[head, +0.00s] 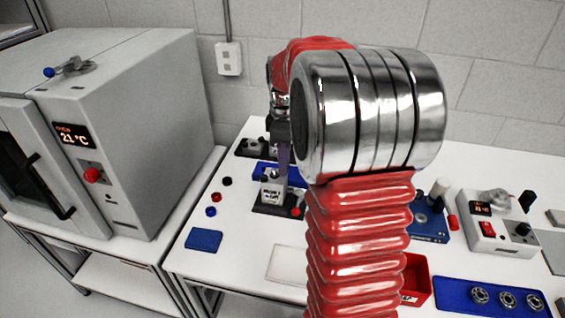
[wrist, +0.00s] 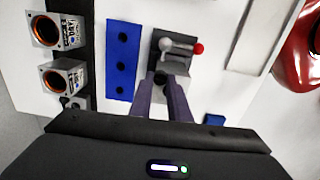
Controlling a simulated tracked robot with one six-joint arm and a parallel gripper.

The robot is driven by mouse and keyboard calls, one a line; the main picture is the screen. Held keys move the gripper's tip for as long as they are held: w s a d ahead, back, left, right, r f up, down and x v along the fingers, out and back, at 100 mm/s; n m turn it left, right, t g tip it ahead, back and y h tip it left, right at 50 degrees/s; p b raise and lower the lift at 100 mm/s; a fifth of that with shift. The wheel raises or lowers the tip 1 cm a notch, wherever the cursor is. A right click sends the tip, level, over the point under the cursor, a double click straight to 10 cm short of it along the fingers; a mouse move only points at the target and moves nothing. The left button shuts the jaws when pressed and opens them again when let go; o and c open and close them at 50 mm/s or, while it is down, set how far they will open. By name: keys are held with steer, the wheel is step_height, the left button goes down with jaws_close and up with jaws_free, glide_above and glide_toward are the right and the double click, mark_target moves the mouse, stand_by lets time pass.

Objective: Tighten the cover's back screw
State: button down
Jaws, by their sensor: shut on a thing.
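A grey part, likely the covered unit (head: 271,190), sits in a dark fixture (head: 268,209) with a red-knobbed clamp on the white table. In the wrist view, the fixture (wrist: 158,50) lies beyond my fingertips, with its metal lever and red knob (wrist: 198,48) to the right. My gripper (wrist: 161,84) points at the near end of this fixture, its fingers drawn together on a small dark thing (wrist: 160,77). The fingers also show above the unit in the head view (head: 284,160). The back screw cannot be made out, and contact with it is unclear.
A blue block with three holes (wrist: 122,60) and a black rack with copper-ringed units (wrist: 61,78) stand beside the fixture. A red bin (head: 416,280), a blue tray with rings (head: 450,290) and a boxed instrument (head: 500,238) are at right. An oven (head: 130,130) stands left.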

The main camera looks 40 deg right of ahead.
steer(key=shift+d+m, duration=0.15)
steer(key=shift+m, duration=0.35)
steer(key=c, duration=1.6)
jaws_free()
steer(key=shift+c, duration=0.2)
steer(key=shift+r, duration=0.1)
step_height(320, 180, up, 14)
steer(key=shift+f, duration=0.2)
